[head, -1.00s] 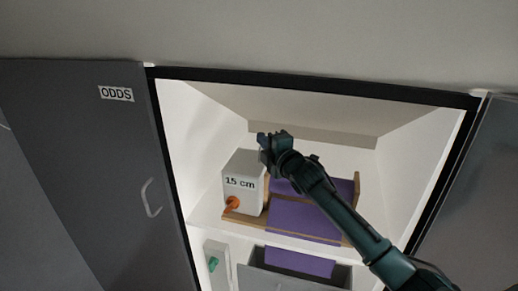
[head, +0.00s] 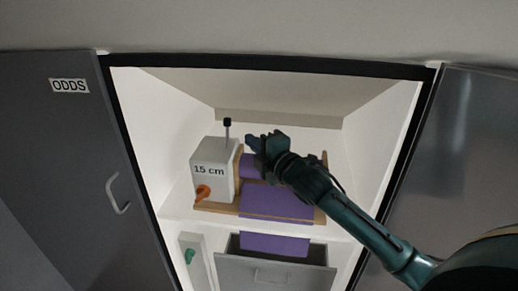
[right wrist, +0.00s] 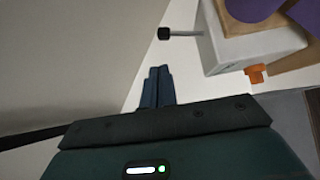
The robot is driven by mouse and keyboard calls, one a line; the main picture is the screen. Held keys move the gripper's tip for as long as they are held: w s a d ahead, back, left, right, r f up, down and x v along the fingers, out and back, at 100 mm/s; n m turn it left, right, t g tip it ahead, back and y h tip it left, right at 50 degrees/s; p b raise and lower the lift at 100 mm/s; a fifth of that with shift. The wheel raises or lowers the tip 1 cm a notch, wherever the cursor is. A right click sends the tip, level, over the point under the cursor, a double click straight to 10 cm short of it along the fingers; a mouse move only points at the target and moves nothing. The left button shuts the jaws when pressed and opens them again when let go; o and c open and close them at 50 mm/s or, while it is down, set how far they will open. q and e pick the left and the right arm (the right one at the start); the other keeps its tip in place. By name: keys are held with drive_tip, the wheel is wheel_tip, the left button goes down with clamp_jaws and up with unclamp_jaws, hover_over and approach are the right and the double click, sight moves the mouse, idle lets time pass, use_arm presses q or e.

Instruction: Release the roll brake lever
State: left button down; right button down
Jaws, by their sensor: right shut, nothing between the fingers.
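A white box labelled "15 cm" (head: 213,168) stands on a wooden base inside the open cabinet. A thin metal lever with a black knob (head: 227,130) stands nearly upright from the top of the box; it also shows in the right wrist view (right wrist: 180,33). An orange handle (head: 203,192) is on the box's front. A purple roll (head: 252,166) sits beside the box, partly hidden by my right gripper. My right gripper (head: 257,143) is shut and empty, a little right of the lever and apart from it. My left gripper is not in view.
Purple sheet (head: 277,201) hangs from the roll over the front, down to a grey drawer (head: 275,274) below. A green knob (head: 190,256) is at lower left. Open cabinet doors stand left (head: 60,150) and right (head: 480,170).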

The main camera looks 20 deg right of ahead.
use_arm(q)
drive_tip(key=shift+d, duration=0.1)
use_arm(e)
drive_tip(key=shift+s+d, duration=0.2)
drive_tip(key=shift+s, duration=0.9)
use_arm(q)
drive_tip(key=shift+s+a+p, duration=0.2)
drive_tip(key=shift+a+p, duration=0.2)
drive_tip(key=shift+p, duration=0.55)
use_arm(e)
drive_tip(key=s+a+f+m+g, duration=0.2)
drive_tip(key=s+f+m, duration=0.3)
drive_tip(key=s+f, duration=0.3)
drive_tip(key=s+a+f+m+g, duration=0.2)
drive_tip(key=s+a+f+m, duration=0.3)
drive_tip(key=s+f, duration=0.4)
drive_tip(key=s+a+f+m+g, duration=0.2)
drive_tip(key=s+a+f+m, duration=0.1)
drive_tip(key=s+f+m, duration=0.4)
wheel_tip(320, 180, down, 3)
drive_tip(key=shift+s+a+g, duration=0.3)
drive_tip(key=shift+s+g, duration=0.1)
drive_tip(key=shift+s, duration=0.35)
